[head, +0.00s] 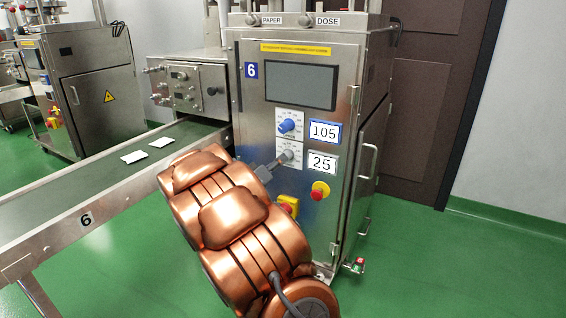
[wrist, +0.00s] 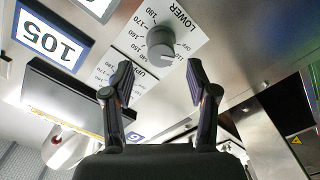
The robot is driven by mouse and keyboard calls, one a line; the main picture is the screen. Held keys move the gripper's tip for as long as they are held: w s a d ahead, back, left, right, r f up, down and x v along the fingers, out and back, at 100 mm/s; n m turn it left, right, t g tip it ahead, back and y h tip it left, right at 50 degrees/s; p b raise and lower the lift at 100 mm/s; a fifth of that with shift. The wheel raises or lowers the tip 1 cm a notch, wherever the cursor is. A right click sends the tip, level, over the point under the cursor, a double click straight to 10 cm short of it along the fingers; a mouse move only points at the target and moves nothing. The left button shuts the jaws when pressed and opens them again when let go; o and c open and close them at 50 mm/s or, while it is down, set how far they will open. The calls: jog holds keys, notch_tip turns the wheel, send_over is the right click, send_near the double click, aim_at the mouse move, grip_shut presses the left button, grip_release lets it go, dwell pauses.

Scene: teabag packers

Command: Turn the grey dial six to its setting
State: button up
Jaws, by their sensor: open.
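The grey dial (head: 287,156) is on the front of packer six (head: 250,130), under a blue dial (head: 289,125). In the wrist view the grey dial (wrist: 160,42) sits on a white scale plate marked LOWER (wrist: 182,28). A placard reading 25 (head: 322,163) is beside the grey dial in the head view. My gripper (head: 273,165) is at the dial's left in the head view. In the wrist view my gripper (wrist: 159,68) is open, with the dial beyond and between its fingertips, and neither finger visibly touches it. The dial's exact reading is too small to tell.
A placard reading 105 (head: 325,132) is beside the blue dial. A red stop button (head: 320,191) and a yellow-and-red switch (head: 288,205) are below the dials. A dark screen (head: 300,84) is above. A conveyor (head: 100,195) with white packets runs to the left.

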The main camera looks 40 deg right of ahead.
jog(key=shift+b+x, duration=0.85)
jog(key=shift+x, duration=1.7)
grip_shut()
